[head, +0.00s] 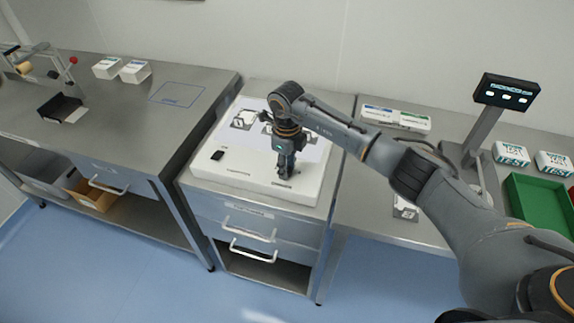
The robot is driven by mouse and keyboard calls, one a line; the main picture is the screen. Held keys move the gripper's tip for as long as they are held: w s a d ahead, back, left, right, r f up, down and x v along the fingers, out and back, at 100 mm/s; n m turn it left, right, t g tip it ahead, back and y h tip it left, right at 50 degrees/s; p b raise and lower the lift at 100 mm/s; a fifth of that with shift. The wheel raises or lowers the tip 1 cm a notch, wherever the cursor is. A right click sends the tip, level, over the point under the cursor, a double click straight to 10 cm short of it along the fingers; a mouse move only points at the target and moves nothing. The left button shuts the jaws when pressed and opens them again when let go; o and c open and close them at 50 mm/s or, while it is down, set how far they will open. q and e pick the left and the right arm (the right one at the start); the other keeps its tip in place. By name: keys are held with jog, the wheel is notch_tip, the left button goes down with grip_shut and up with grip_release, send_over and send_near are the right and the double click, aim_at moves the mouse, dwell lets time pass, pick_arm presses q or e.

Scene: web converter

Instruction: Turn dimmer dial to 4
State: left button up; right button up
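A white panel box (213,173) sits on the middle metal cabinet. My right gripper (285,172) points down at the front right part of this panel, with its fingertips at or just above the surface. A small dark label shows just in front of the fingertips. I cannot make out the dimmer dial or its numbers; the gripper covers that spot. Whether the fingers are open or shut on something is too small to tell. My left gripper is not in view.
A small black part (217,155) lies on the panel's left side. Grey pictured tiles (243,119) are behind the gripper. A metal bench (130,130) with white boxes stands left. On the right are a display on a stand (507,92), white boxes (511,153) and a green tray (530,204).

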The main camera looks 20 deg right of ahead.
grip_shut()
